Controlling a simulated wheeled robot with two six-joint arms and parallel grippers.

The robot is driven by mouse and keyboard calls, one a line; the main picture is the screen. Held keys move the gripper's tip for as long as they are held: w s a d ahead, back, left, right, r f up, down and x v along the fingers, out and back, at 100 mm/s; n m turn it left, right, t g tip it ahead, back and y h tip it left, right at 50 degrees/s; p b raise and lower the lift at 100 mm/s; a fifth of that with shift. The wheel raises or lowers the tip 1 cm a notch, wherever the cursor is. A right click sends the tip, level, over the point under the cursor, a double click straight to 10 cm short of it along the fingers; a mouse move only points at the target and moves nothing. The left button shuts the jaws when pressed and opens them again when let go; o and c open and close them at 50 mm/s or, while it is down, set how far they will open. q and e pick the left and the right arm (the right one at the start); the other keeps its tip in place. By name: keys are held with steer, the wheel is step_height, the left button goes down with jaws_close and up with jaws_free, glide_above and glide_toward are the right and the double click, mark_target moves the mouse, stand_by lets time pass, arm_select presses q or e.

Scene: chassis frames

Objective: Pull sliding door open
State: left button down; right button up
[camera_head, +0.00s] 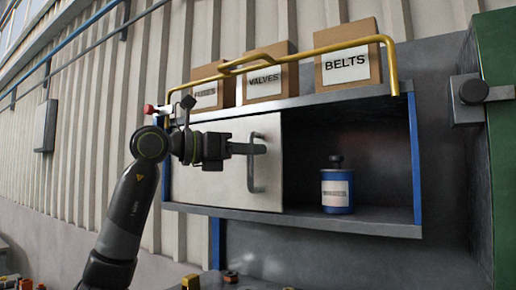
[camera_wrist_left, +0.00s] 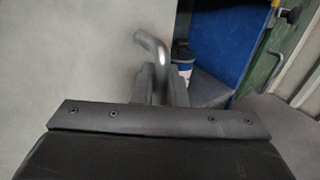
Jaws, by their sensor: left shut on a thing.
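The sliding door (camera_head: 217,187) is a pale panel covering the left part of a wall cabinet. The right part of the cabinet is open. The door's grey bar handle (camera_head: 252,180) stands upright near its right edge. My left gripper (camera_head: 258,149) is shut on the upper part of this handle. In the left wrist view the handle (camera_wrist_left: 152,48) comes out between the two fingers (camera_wrist_left: 162,84), and the door face (camera_wrist_left: 70,50) fills the left side. My right gripper does not show in either view.
A blue can (camera_head: 337,190) stands inside the open part of the cabinet. Labelled boxes, one marked BELTS (camera_head: 347,60), stand on top behind a yellow rail (camera_head: 330,48). A green frame (camera_head: 498,120) stands at the right. A bench with small parts lies below.

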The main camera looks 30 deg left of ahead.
arm_select(q)
steer(key=shift+a, duration=0.45)
steer(key=c, duration=1.5)
jaws_free()
steer(key=shift+c, duration=0.2)
steer(key=shift+d, duration=0.1)
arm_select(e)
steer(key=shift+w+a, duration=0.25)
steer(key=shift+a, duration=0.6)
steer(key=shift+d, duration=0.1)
